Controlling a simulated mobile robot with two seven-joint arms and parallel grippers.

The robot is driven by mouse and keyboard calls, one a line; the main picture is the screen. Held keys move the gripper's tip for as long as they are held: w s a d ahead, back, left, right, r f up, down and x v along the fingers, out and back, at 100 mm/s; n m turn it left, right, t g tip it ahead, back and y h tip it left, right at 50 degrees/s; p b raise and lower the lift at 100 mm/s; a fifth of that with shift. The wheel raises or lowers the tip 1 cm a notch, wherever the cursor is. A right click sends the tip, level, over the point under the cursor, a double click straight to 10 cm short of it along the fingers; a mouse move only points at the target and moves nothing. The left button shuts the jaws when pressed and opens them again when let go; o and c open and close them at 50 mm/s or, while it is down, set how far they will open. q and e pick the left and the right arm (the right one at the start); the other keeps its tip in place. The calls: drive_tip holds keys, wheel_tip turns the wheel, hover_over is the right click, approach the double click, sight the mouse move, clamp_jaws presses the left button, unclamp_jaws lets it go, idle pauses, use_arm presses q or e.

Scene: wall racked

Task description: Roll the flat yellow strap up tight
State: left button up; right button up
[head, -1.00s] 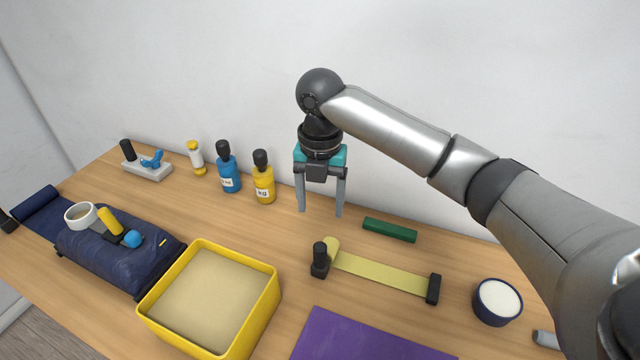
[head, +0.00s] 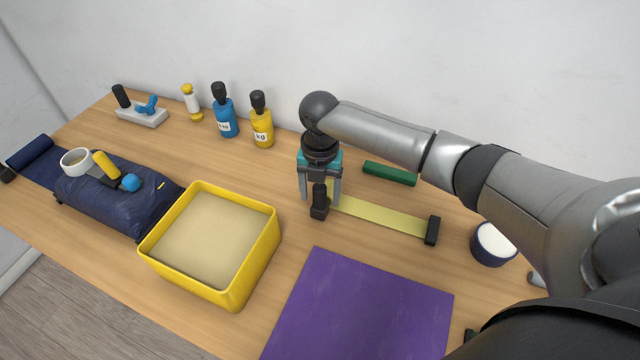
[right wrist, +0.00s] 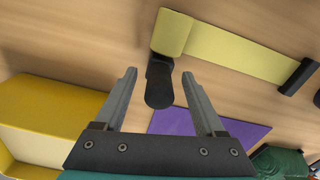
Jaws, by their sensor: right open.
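The flat yellow strap (head: 385,215) lies stretched out on the table, and it also shows in the right wrist view (right wrist: 240,50). Its left end is a wider, curled part (right wrist: 172,32). A black upright piece (head: 319,203) stands at that end, and a black block (head: 433,230) sits at the right end. My right gripper (head: 321,192) points down at the strap's left end, partly hiding it. In the right wrist view its fingers (right wrist: 159,76) are open and apart, with the black upright piece between their tips in the picture. Contact cannot be told. My left gripper is out of view.
A yellow sand-coloured box (head: 232,290) and a purple mat (head: 360,305) lie in front. A green bar (head: 389,173) lies behind the strap; a dark bowl (head: 492,243) stands right. Yellow (head: 262,125) and blue (head: 226,120) bottles stand at the back left.

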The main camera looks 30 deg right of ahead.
clamp_jaws()
idle(0.7)
